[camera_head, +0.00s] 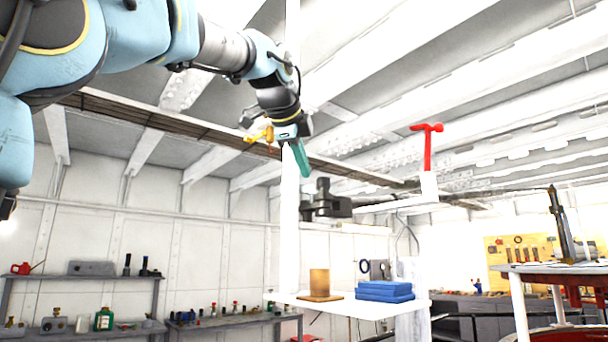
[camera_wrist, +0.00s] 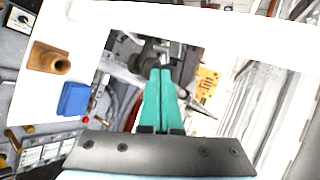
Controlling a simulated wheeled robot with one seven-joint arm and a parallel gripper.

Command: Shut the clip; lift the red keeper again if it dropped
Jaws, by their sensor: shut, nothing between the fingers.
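A dark grey clip (camera_head: 326,205) with an upright knob sits on the white post, above the shelf. I cannot tell whether it is open or shut. In the wrist view a dark part, probably the clip (camera_wrist: 150,52), shows just beyond my fingertips and is partly hidden by them. The red keeper (camera_head: 427,145), T-shaped, stands upright above a white block to the right of the clip. My gripper (camera_head: 304,172) has teal fingers, closed together and empty, pointing down just above and left of the clip. The fingers also show in the wrist view (camera_wrist: 160,72).
Below is a white shelf (camera_head: 335,305) with a brown cylinder on a base (camera_head: 319,285) and a blue stack (camera_head: 384,291). The white post (camera_head: 290,230) stands beside the clip. Ceiling beams run overhead. A cluttered table (camera_head: 545,268) is at right. Air left of the post looks free.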

